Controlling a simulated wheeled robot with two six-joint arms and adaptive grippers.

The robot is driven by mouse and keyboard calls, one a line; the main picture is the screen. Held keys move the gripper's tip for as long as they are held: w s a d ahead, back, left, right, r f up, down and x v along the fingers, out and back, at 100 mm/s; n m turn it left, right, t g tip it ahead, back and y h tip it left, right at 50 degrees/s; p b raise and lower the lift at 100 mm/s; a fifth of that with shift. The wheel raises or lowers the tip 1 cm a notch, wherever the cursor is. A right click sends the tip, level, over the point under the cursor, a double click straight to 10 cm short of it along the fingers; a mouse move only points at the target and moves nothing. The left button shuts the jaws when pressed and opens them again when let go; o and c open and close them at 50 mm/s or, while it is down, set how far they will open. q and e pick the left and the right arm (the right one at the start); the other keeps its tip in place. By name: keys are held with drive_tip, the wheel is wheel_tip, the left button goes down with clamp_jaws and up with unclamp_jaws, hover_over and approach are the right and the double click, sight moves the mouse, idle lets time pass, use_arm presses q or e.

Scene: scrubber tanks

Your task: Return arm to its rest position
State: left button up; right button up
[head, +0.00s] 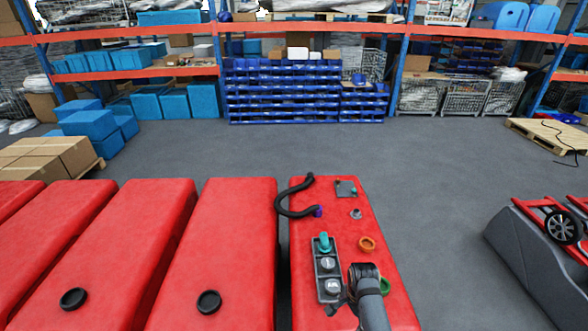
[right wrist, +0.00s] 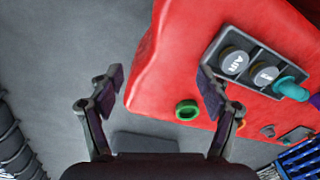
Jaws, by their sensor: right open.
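My right gripper (right wrist: 161,82) is open in the right wrist view, with its two fingers wide apart and nothing between them. Grey floor and the edge of a red tank (right wrist: 165,60) show beyond the fingers. In the head view my right arm (head: 371,300) comes in from the bottom, over the front part of the rightmost red tank (head: 335,210); the gripper there is mostly hidden by the arm. My left arm and gripper are not in view.
The control panel (head: 328,275) with a teal knob (head: 323,243) lies close beside my right arm. A green ring (right wrist: 187,110) and an orange ring (head: 367,244) sit on the tank. A black hose (head: 290,212) curls at its left edge. Floor to the right is clear up to a grey machine (head: 535,260).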

drive_tip(key=s+d+r+n+t, duration=0.2)
drive_tip(key=s+d+r+n, duration=0.1)
drive_tip(key=s+r+n, duration=0.5)
drive_tip(key=s+d+r+n+t, duration=0.1)
drive_tip(key=s+d+r+n, duration=0.4)
drive_tip(key=s, duration=0.4)
wheel_tip(320, 180, down, 34)
drive_tip(key=s+d+n+g+b, duration=0.1)
drive_tip(key=s+b, duration=0.1)
drive_tip(key=b, duration=0.5)
use_arm(q)
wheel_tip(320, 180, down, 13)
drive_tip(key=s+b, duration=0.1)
drive_tip(key=b, duration=0.5)
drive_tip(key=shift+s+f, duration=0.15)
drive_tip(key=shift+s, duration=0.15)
use_arm(e)
drive_tip(key=s+d+f+g, duration=0.1)
drive_tip(key=s+f, duration=1.7)
drive_tip(key=f, duration=0.4)
drive_tip(key=shift+s+d+h, duration=0.3)
drive_tip(key=shift+s, duration=0.1)
drive_tip(key=shift+f, duration=0.1)
